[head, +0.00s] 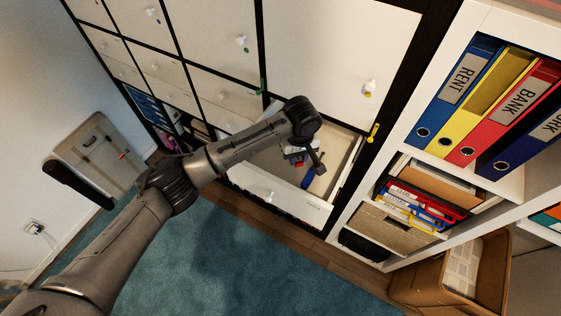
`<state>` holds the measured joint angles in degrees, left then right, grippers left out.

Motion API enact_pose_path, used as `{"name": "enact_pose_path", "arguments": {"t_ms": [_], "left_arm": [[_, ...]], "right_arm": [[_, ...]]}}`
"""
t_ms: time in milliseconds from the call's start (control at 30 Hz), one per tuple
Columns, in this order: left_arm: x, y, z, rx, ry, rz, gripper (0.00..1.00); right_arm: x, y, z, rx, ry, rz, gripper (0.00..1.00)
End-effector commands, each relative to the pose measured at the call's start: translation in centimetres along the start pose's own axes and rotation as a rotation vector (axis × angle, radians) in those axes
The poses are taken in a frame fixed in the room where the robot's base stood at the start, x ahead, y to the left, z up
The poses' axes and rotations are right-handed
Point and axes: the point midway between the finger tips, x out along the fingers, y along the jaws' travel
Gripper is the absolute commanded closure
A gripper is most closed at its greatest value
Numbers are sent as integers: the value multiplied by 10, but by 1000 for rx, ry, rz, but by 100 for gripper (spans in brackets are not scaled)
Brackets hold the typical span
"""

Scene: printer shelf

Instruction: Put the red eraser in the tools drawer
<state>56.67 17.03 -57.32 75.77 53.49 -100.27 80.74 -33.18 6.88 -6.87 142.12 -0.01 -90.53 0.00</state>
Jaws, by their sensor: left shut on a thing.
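An open drawer (349,172) with pale walls sticks out low from the cabinet. A blue item (309,180) lies inside it. My left gripper (306,161) is over the open drawer, pointing down and shut. A small patch of red, which looks like the red eraser (299,164), shows at its fingers. Most of it is hidden by the gripper and wrist, and I cannot tell how far above the drawer floor it is. My right gripper is not in view.
Closed drawers and doors with white knobs (369,87) surround the open drawer. A white shelf (437,168) with binders (509,113) stands close on the right. A cardboard box (497,283) is at lower right, a beige case (100,152) at left. The teal carpet (240,262) is clear.

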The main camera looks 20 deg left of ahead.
Motion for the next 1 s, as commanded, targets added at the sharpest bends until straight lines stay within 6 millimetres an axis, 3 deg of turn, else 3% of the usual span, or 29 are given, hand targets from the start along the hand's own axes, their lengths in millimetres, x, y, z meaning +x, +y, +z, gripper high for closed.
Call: {"name": "enact_pose_path", "arguments": {"t_ms": [200, 400, 667, 1000], "left_arm": [[26, -33, -28, -2, 1, -1, 98], [39, -50, -43, 0, 0, -1, 98], [46, -54, -46, 2, 0, 1, 98], [82, -54, -46, 1, 1, 0, 98]], "right_arm": [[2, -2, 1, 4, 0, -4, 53], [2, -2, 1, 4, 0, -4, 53], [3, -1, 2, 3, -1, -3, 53], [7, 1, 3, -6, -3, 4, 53]]}}
